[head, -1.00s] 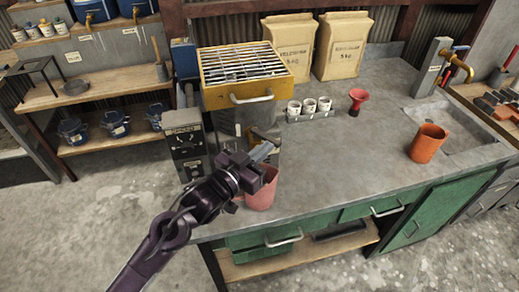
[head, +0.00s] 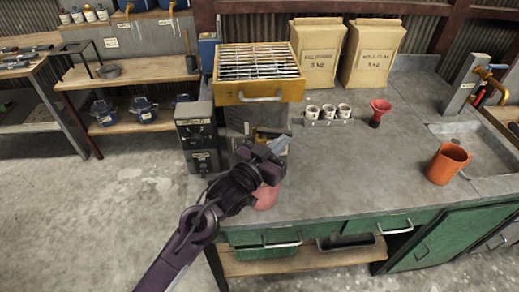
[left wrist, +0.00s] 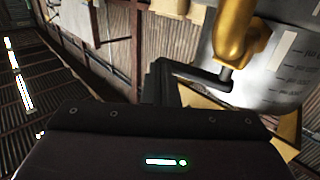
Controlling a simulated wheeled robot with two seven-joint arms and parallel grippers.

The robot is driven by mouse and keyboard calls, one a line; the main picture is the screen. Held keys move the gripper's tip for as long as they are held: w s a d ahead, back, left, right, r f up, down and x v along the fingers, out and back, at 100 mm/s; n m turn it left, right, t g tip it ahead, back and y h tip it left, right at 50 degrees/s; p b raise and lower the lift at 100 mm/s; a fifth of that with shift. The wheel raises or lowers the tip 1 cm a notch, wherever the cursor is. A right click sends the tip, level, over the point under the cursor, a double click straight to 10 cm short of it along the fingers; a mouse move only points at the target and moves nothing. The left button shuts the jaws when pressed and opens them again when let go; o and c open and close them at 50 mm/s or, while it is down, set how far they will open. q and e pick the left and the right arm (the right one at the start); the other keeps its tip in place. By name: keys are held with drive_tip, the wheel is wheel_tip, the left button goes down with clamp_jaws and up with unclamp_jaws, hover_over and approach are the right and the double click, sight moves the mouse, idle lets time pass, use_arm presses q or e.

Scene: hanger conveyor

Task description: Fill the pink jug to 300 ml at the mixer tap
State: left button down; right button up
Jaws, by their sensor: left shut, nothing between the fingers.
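The pink jug (head: 266,196) stands near the front left edge of the grey counter, largely hidden behind my left gripper (head: 279,147). My left gripper is shut and empty, in front of the tank below the yellow sieve box. In the left wrist view, a brass tap (left wrist: 232,40) with a black lever (left wrist: 195,72) is close in front of the gripper, with a tank bearing ml marks (left wrist: 285,65) behind it. Whether the gripper touches the lever, and the water level in the jug, I cannot tell. Another brass tap (head: 494,84) is on a grey post by the sink. My right gripper is not in view.
An orange mug (head: 447,163) stands near the sink (head: 490,150). A red funnel (head: 380,111), several white cups (head: 327,113) and two paper sacks (head: 317,55) stand farther back. A grey box (head: 198,137) is left of the tank. The counter's middle is clear.

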use_arm(q)
drive_tip(key=shift+x, duration=1.1)
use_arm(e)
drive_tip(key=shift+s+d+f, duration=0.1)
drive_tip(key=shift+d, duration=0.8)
use_arm(q)
drive_tip(key=shift+s+d, duration=0.15)
drive_tip(key=shift+d, duration=0.05)
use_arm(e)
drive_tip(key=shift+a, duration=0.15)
